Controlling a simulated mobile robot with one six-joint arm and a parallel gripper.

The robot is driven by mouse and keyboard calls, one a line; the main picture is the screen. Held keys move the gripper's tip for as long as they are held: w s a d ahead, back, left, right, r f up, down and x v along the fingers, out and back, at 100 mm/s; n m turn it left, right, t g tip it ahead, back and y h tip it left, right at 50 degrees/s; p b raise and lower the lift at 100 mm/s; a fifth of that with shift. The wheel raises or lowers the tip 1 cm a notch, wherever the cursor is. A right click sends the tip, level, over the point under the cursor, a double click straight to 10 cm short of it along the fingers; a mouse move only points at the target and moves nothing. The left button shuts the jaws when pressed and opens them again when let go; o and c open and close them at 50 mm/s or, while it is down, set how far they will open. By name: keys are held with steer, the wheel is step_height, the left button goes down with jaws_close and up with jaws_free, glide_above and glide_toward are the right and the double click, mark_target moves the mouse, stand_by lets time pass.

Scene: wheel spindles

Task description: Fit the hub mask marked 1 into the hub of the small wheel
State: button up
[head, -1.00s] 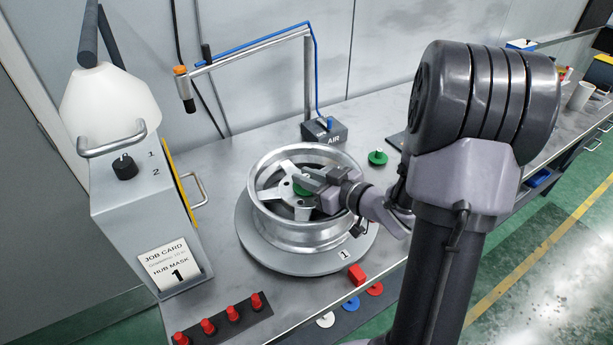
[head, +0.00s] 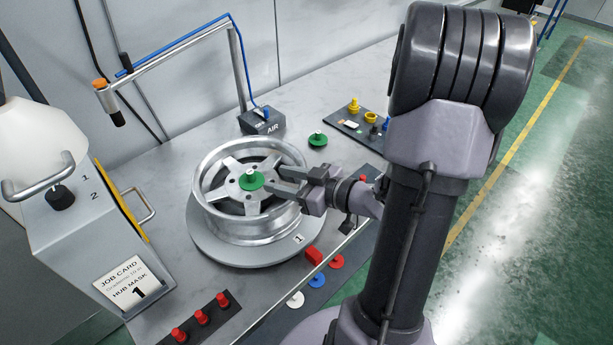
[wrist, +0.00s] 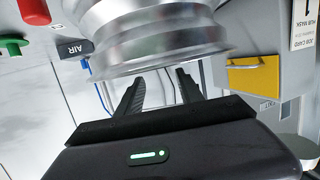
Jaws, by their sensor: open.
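The wheel (head: 262,224), a silver spoked rim, lies flat on a round grey plate (head: 225,252) marked 1. A green hub mask (head: 251,181) with a small knob sits at the wheel's centre, over the hub. It looks level, but how deep it sits I cannot tell. My gripper (head: 280,181) is open and empty, to the right of the mask over the rim's right side. In the wrist view, its two dark fingers (wrist: 160,90) are apart with nothing between them, and the wheel rim (wrist: 150,45) shows beyond them.
A second green disc (head: 317,140) lies behind the wheel. An AIR box (head: 262,121) with a raised pipe stands behind. The job card (head: 129,283) reads hub mask 1.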

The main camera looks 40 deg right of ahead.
steer(key=p+v, duration=0.2)
steer(key=v, duration=0.5)
steer(key=shift+s, duration=0.25)
steer(key=shift+w, duration=0.1)
